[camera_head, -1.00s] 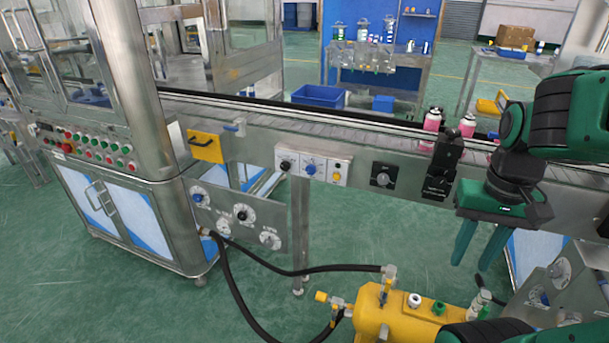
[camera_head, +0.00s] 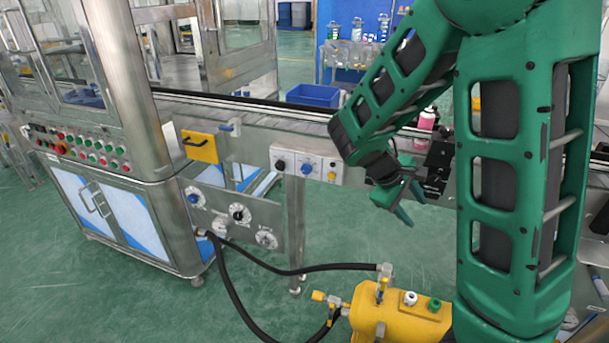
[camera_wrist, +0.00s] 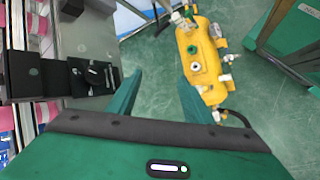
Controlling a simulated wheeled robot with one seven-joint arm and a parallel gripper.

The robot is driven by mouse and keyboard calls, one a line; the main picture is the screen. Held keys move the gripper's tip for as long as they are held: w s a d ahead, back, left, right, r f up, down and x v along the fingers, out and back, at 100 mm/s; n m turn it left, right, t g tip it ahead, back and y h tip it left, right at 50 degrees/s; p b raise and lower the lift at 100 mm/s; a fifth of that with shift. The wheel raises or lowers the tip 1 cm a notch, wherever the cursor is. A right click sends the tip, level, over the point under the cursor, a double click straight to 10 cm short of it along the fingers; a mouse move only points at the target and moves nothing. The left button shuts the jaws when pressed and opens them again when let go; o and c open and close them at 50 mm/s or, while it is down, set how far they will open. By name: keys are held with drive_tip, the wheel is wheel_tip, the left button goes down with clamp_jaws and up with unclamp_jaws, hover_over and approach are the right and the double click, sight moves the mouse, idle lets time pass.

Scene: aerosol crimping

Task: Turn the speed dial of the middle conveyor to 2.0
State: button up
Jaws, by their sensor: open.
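The middle conveyor (camera_head: 262,128) runs across the head view. Its black speed dial (camera_wrist: 97,76) shows in the wrist view on a dark panel, left of my left finger and apart from it. I cannot read its scale. In the head view my arm and gripper hide the dial. My gripper (camera_head: 412,200) is in front of the conveyor's side, with its fingers partly hidden and pointing down and right. In the wrist view my gripper (camera_wrist: 160,80) is open, with nothing between its two green fingers.
A black box-shaped device (camera_head: 438,165) is mounted on the conveyor beside my gripper. Pink cans (camera_head: 425,125) stand on the belt. A white panel with knobs (camera_head: 308,166) is to the left. A yellow tank (camera_head: 400,318) with hoses stands below on the floor.

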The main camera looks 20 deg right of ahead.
drive_tip(key=w+a+f+n+t+h, duration=0.2)
drive_tip(key=w+a+n+t+h, duration=0.1)
drive_tip(key=w+a+n, duration=0.4)
drive_tip(key=n+t, duration=1.2)
drive_tip(key=n, duration=0.3)
approach(306, 170)
drive_tip(key=x, duration=0.8)
drive_tip(key=shift+r, duration=0.1)
drive_tip(key=c, duration=1.1)
drive_tip(key=shift+o, duration=0.2)
drive_tip(key=shift+d, duration=0.15)
